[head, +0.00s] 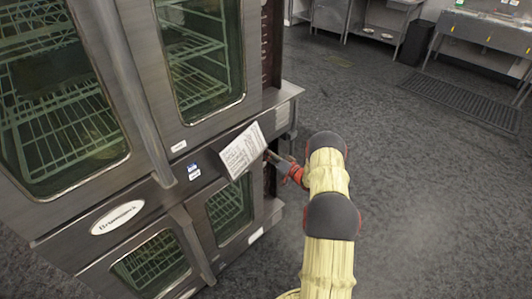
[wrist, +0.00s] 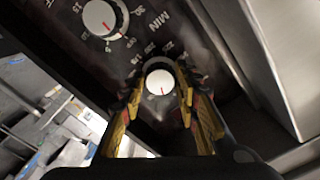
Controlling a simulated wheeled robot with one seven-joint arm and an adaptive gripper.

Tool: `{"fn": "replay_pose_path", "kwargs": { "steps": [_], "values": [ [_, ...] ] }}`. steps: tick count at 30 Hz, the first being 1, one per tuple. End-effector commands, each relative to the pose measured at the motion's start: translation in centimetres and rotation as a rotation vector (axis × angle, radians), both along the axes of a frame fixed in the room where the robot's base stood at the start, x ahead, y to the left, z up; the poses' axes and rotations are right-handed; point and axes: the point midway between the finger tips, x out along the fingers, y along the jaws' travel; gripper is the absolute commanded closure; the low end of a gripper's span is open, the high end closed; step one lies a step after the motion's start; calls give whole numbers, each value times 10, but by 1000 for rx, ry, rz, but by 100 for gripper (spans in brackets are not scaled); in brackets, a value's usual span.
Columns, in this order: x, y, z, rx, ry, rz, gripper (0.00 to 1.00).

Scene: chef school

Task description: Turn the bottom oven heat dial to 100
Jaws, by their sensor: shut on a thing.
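The heat dial (wrist: 160,84) is a round white-faced knob with a red pointer line, on a dark control panel in the wrist view. Numbers are printed around it, some partly hidden and too blurred to read surely. My gripper (wrist: 159,78) is shut on this dial, with one yellow-and-dark finger on each side. The red line points toward the lower part of the picture. In the head view, my gripper (head: 275,158) reaches the right side of the steel double oven (head: 140,100); the dial is hidden there.
A second white dial (wrist: 101,17), marked MIN, sits up and left of the held one. A paper sheet (head: 242,150) hangs on the oven front beside my gripper. Open grey floor (head: 420,190) lies right of the oven; steel tables stand at the back.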

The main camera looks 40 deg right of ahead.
Motion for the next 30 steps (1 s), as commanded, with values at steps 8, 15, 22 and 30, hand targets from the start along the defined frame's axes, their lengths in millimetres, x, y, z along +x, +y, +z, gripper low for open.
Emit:
{"fn": "replay_pose_path", "kwargs": {
  "steps": [8,15,22,30],
  "values": [
    [0,0,1,250,20,-1,94],
    [0,0,2,425,33,-1,94],
    [0,0,2,529,41,-2,94],
    [0,0,2,577,45,-2,94]
  ]
}}
